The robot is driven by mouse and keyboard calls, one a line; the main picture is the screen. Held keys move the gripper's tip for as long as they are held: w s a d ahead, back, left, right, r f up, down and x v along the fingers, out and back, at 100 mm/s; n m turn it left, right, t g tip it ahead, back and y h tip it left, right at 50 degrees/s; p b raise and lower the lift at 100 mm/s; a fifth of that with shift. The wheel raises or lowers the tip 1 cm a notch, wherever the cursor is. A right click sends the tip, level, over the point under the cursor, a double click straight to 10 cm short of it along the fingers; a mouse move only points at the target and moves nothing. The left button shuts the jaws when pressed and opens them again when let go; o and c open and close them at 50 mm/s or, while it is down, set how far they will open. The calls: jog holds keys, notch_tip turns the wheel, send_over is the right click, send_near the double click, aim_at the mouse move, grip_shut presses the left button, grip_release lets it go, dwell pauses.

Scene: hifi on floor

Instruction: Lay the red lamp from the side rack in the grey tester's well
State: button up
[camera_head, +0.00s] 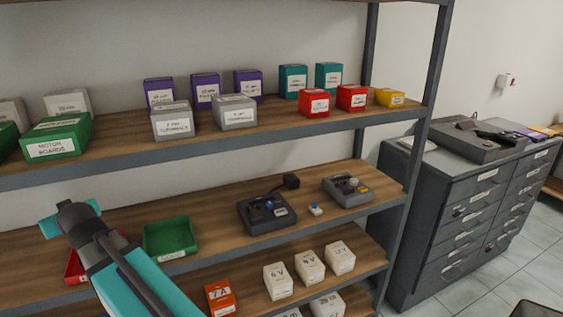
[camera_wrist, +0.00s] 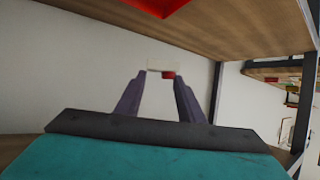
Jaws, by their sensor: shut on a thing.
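My gripper (camera_wrist: 164,78) is shut in the wrist view on a small piece with a red block and a pale part, which looks like the red lamp (camera_wrist: 168,75). It is held at the fingertips against the pale wall, clear of the shelf boards. The grey tester (camera_head: 347,191) sits on the middle shelf at the right in the head view. Its top bears a yellow part and rounded grey parts; its well is too small to make out. In the head view my arm is at the lower left, and the fingers and held piece do not show.
A dark tester (camera_head: 267,213) stands left of the grey one, with a small blue-and-white piece (camera_head: 316,210) between them. A green tray (camera_head: 170,238) and a partly hidden red tray (camera_head: 75,268) lie further left. The upper shelf (camera_head: 290,124) with boxes overhangs them.

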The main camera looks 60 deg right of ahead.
jog(key=s+d+f+m+g+h+p, duration=0.1)
jog(key=s+d+m+g+h, duration=0.25)
jog(key=d, duration=1.15)
jog(key=s+d+f+m+g+h, duration=0.1)
jog(key=s+d+m+h, duration=0.4)
jog(key=d, duration=1.1)
jog(key=s+d+f+m+g+h+p, duration=0.1)
jog(key=s+d+m+g+h, duration=0.3)
jog(key=d, duration=1.1)
jog(key=r+m+g+y+p, duration=0.1)
jog(key=m+g+y, duration=0.1)
jog(key=m+g, duration=0.85)
send_over(341, 191)
jog(key=shift+s+r+t, duration=0.15)
jog(key=shift+r+t, duration=0.05)
jog(key=shift+t, duration=0.1)
jog(key=shift+f, duration=0.1)
jog(key=shift+f+p, duration=0.3)
jog(key=shift+f, duration=1.55)
jog(key=shift+f+b, duration=1)
jog(key=shift+b, duration=0.15)
